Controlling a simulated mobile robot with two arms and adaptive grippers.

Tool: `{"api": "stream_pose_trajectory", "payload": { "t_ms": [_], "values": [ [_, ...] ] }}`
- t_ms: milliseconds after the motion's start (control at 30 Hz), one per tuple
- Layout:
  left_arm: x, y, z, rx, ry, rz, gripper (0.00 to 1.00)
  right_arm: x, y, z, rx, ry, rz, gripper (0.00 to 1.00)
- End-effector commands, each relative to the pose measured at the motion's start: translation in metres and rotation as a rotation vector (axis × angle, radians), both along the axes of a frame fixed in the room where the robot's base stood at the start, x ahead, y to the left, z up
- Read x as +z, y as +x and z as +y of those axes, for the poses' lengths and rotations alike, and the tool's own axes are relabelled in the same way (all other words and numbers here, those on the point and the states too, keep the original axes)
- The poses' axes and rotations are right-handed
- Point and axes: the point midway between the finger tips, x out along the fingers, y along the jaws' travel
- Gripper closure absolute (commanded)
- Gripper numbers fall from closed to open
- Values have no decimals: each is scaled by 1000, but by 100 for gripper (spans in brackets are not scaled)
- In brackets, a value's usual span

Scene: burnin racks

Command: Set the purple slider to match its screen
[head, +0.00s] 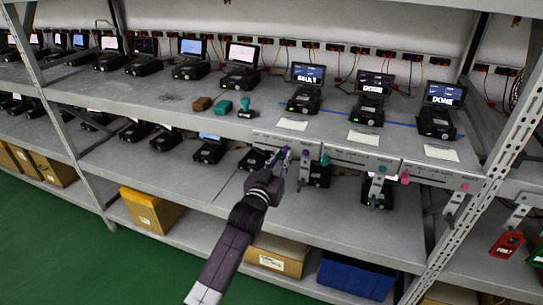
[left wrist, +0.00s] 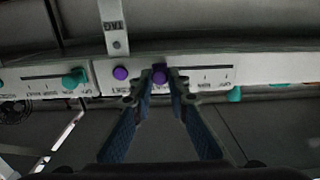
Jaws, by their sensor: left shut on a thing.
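The purple slider (left wrist: 159,73) is a small purple knob on a pale panel (left wrist: 210,76) with a dark slot and tick marks. In the left wrist view it sits between the fingertips of my left gripper (left wrist: 160,84), which is shut on it. In the head view my left gripper (head: 283,160) reaches the left end of the panel row along the shelf edge and covers part of the knob. A second purple round piece (left wrist: 120,73) is on the same panel. The left screen above, on a black device, reads FAULT (head: 308,74). My right gripper is not in view.
A teal knob (left wrist: 75,78) is on the neighbouring panel, and a pink knob (head: 405,178) is further right. Two other screens (head: 375,84) (head: 445,95) read DONE. Grey tags (head: 378,185) hang from the panels. Devices stand on the lower shelf behind the panels.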

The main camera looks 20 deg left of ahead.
Motion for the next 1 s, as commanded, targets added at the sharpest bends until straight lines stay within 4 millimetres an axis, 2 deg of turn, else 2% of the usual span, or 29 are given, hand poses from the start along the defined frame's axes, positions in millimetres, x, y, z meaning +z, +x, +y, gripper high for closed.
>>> {"api": "stream_pose_trajectory", "payload": {
  "t_ms": [267, 300, 433, 767, 867, 1000],
  "values": [
    [0, 0, -5, -7, -2, 0, 100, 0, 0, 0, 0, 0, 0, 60],
    [0, 0, -5, -7, -3, 0, 82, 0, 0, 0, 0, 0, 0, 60],
    [-1, 0, -5, -6, -3, 0, 67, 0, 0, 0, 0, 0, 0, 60],
    [-1, -2, -3, -4, -2, 1, 67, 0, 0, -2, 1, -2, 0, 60],
    [-1, -11, -3, -5, -1, 0, 67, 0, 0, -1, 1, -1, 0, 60],
    [-2, -34, -4, -5, -1, 2, 67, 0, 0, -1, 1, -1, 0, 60]
  ]
}}
